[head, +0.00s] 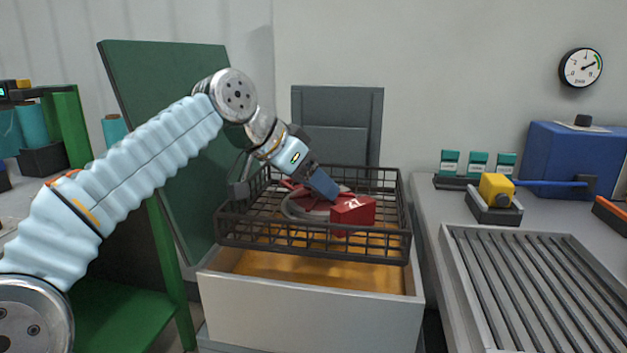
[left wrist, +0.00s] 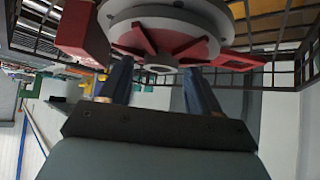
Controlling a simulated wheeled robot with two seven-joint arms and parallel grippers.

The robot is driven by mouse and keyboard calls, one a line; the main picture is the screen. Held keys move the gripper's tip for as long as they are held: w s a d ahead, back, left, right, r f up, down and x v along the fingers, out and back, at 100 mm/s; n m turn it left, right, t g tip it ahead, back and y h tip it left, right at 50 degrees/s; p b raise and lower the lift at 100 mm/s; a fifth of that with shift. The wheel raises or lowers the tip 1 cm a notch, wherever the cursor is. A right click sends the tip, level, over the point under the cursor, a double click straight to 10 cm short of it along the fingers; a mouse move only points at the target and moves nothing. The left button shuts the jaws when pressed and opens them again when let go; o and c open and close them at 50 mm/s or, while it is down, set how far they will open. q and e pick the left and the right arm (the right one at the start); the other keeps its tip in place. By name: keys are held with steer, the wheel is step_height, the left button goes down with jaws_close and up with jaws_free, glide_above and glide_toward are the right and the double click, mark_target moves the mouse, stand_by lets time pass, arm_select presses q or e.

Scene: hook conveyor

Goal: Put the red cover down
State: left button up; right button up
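A round grey disc with red spokes and a grey hub (left wrist: 152,62) fills the top of the left wrist view; it looks like the red cover. In the head view the grey ring and red parts (head: 300,207) lie inside the black wire basket (head: 310,248). A red block marked with white digits (head: 353,211) is at its right. My left gripper (head: 325,186) points down into the basket. In the left wrist view its two blue fingers (left wrist: 155,80) stand apart on both sides of the hub; whether they touch it I cannot tell. My right gripper is out of view.
The basket sits above a pale box with an orange inside (head: 310,270). A green panel (head: 170,120) and green stand are on the left.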

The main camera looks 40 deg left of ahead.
arm_select(q)
steer(key=shift+o, duration=0.5)
steer(key=shift+f, duration=0.15)
steer(key=v, duration=1.4)
steer(key=shift+p, duration=0.45)
